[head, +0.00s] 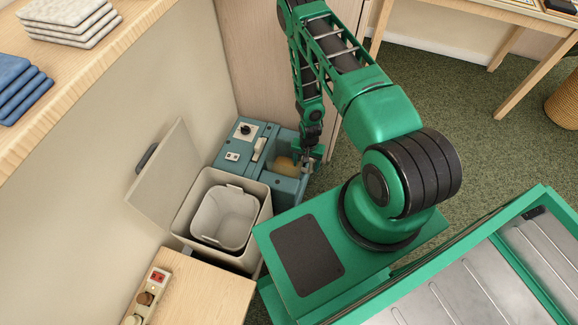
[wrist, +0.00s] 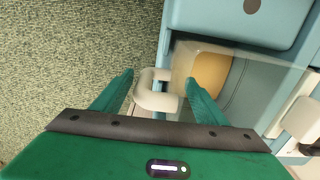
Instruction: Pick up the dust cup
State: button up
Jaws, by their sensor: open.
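The dust cup (head: 284,163) is a clear container with tan contents, set in the front recess of a blue-grey machine (head: 234,155). In the wrist view the dust cup (wrist: 208,68) shows its tan contents through a clear wall, and its white C-shaped handle (wrist: 156,97) sticks out toward me. My gripper (wrist: 160,77) is open, with one green finger on each side of the handle. I cannot tell whether either finger touches it. In the head view my gripper (head: 311,160) is at the cup's right side, and my wrist partly hides the cup's front.
An open bin (head: 225,216) with a grey liner stands just in front of the machine, its lid (head: 160,175) tilted against the wall. A wooden cabinet (head: 205,290) is nearer. Green carpet (head: 430,110) lies free to the right, up to a wooden table (head: 515,100).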

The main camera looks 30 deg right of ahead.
aim_at(305, 170)
jog(key=shift+w+f, duration=0.15)
jog(key=shift+f, duration=1.65)
jog(key=shift+c, duration=0.7)
jog(key=c, duration=0.8)
jog(key=shift+r, duration=0.15)
